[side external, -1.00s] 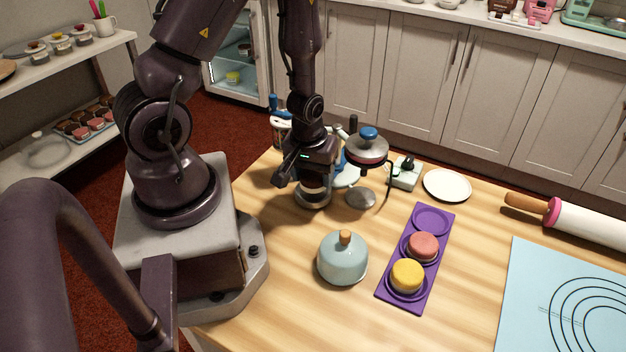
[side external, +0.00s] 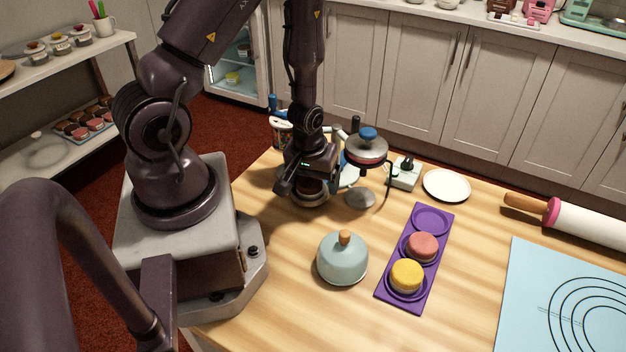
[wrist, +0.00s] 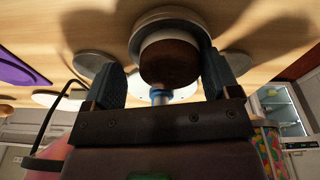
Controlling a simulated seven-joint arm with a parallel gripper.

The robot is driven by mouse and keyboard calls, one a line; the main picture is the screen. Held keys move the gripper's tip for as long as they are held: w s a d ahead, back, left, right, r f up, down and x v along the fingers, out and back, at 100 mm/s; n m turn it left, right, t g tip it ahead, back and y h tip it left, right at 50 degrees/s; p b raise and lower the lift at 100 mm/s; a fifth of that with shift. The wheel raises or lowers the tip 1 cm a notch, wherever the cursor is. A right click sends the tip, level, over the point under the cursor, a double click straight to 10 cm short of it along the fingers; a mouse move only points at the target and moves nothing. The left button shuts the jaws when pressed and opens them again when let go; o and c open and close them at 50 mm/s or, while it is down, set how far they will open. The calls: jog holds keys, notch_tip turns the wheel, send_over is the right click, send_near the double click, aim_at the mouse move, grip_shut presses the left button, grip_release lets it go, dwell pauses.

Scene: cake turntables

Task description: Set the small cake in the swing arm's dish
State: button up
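A small cake (wrist: 169,62) with a brown top and pale side lies between my fingers in the wrist view. A round grey dish (wrist: 166,16) shows directly behind it. My gripper (wrist: 163,82) has one finger on each side of the cake; a gap shows at the left finger, while the right finger is very close. In the side view my gripper (side external: 309,183) is low over the table and hides most of the cake and dish. The stand beside it has a blue-knobbed upper tier (side external: 367,147) and a silver disc (side external: 360,198) below.
A pale blue domed lid (side external: 342,262) stands in front. A purple tray (side external: 416,292) holds a pink cake (side external: 422,246) and a yellow cake (side external: 407,274). A white plate (side external: 446,185), rolling pin (side external: 580,217) and blue mat (side external: 530,300) lie to the right.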

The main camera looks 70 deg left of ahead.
jog(key=shift+s+d+f, duration=0.1)
jog(key=shift+d+f, duration=0.05)
jog(key=shift+f, duration=0.15)
notch_tip(320, 180, up, 12)
jog(key=s+d, duration=0.1)
notch_tip(320, 180, up, 12)
jog(key=m+t+h, duration=0.1)
jog(key=m+t, duration=0.1)
jog(key=m, duration=0.4)
send_over(309, 187)
jog(key=w+d, duration=0.2)
jog(key=d, duration=0.4)
jog(key=s+d+r+m+t, duration=0.2)
jog(key=s+d+r+m, duration=0.2)
jog(key=r, duration=0.4)
jog(key=shift+s+r+m, duration=0.4)
jog(key=shift+s+m, duration=0.1)
jog(key=shift+s, duration=0.1)
